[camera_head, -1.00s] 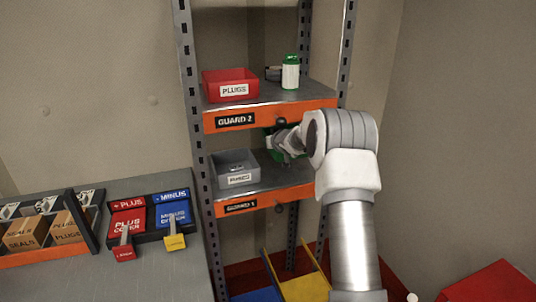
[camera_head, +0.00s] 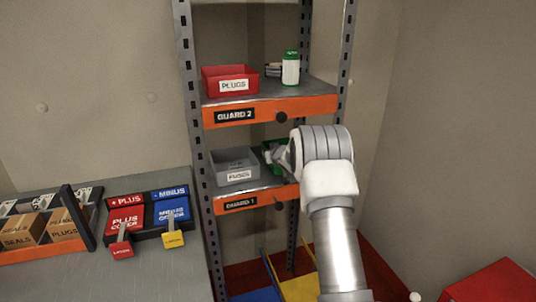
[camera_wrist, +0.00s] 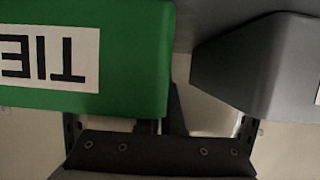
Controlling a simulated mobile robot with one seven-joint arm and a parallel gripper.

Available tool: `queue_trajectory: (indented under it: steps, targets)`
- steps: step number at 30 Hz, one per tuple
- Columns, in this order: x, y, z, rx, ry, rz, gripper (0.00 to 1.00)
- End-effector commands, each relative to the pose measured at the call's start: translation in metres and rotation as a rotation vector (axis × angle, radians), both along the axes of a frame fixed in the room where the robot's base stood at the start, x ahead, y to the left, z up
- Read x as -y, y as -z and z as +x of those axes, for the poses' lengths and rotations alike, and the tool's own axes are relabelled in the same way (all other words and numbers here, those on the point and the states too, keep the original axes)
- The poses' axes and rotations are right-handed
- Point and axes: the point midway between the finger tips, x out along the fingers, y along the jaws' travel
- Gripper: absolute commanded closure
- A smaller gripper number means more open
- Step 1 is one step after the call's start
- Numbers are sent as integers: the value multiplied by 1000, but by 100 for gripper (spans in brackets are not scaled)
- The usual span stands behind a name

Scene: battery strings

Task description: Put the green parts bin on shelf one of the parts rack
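The green parts bin (camera_head: 269,151) is at shelf one (camera_head: 245,203) of the parts rack, to the right of the grey bin (camera_head: 226,161). My gripper (camera_head: 283,159) and wrist hide much of it in the head view. In the wrist view, the green bin (camera_wrist: 135,104) fills the upper left, with an upside-down "TIE" label. A narrow gap separates it from the grey bin (camera_wrist: 262,68) at right. The dark screw-studded edge of my gripper (camera_wrist: 157,153) spans the bottom. Its fingertips and any hold on the bin cannot be made out.
The guard 2 shelf (camera_head: 255,113) above my gripper carries a red PLUGS bin (camera_head: 230,80) and a green-capped white bottle (camera_head: 290,68). A rack post (camera_head: 347,50) rises at right. A bench (camera_head: 150,270) with covers and boxes stands at left.

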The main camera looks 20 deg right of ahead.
Motion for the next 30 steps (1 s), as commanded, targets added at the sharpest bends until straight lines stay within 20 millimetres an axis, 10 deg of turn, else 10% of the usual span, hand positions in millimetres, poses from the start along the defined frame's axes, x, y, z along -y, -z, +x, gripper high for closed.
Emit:
queue_trajectory:
  steps: [3, 9, 20, 30]
  targets:
    - [0, 4, 0, 1, 0, 0, 100]
    - [0, 4, 0, -1, 0, 0, 66]
    - [0, -3, 0, 0, 0, 0, 66]
    - [0, -18, -40, 0, 1, 1, 66]
